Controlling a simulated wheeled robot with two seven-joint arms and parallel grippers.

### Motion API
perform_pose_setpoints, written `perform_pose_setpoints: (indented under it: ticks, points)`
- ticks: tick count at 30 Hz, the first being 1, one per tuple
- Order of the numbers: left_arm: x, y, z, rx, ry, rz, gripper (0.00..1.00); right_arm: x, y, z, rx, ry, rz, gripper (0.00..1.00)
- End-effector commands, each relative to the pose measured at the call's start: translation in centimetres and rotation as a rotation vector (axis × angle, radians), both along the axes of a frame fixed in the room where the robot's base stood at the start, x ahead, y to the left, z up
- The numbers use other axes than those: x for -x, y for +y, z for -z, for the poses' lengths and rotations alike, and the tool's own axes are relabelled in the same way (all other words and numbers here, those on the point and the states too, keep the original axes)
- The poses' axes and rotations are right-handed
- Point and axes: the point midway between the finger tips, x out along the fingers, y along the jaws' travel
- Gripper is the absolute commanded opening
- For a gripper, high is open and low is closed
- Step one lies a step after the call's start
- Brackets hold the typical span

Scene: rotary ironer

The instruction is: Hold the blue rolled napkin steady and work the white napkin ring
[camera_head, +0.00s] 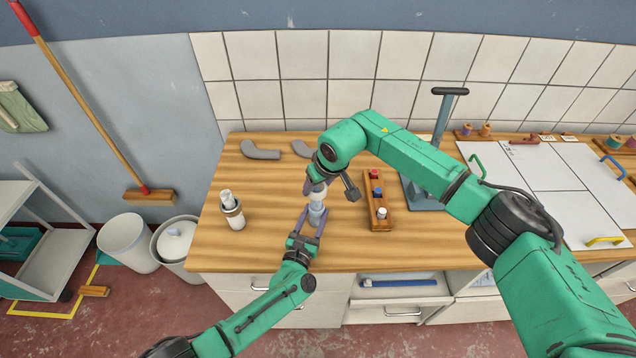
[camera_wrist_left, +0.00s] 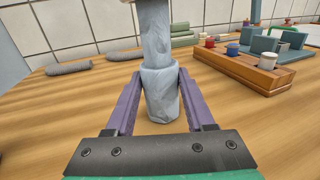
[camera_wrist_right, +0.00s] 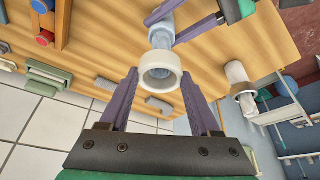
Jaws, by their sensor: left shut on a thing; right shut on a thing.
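The blue rolled napkin (camera_head: 316,213) stands upright on the wooden table, pale grey-blue with a thicker lower part. It also shows in the left wrist view (camera_wrist_left: 157,45). My left gripper (camera_head: 313,222) is shut on its lower part, one finger on each side (camera_wrist_left: 160,85). The white napkin ring (camera_wrist_right: 160,70) is between the fingertips of my right gripper (camera_wrist_right: 160,80), which is shut on it. The ring is at the napkin's upper end; in the head view it shows just above the blue part (camera_head: 318,194). How far it encloses the napkin I cannot tell.
A wooden rack (camera_head: 378,207) with red, blue and white pieces stands right of the napkin. A white roll with a dark band (camera_head: 232,212) stands at the left. Two grey rolls (camera_head: 261,151) lie at the back. The table between the left roll and the napkin is clear.

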Motion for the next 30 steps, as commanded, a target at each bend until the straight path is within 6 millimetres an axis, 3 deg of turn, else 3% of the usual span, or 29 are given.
perform_pose_setpoints:
  ticks: [8, 30]
  points:
    - [0.0, 0.0, 0.0, 0.000, 0.000, 0.000, 0.27, 0.0, 0.0, 0.1, 0.000, 0.000, 0.000, 0.11]
    - [0.0, 0.0, 0.0, 0.000, 0.001, 0.000, 0.27, 0.0, 0.0, 2.8, 0.000, 0.000, 0.000, 0.11]
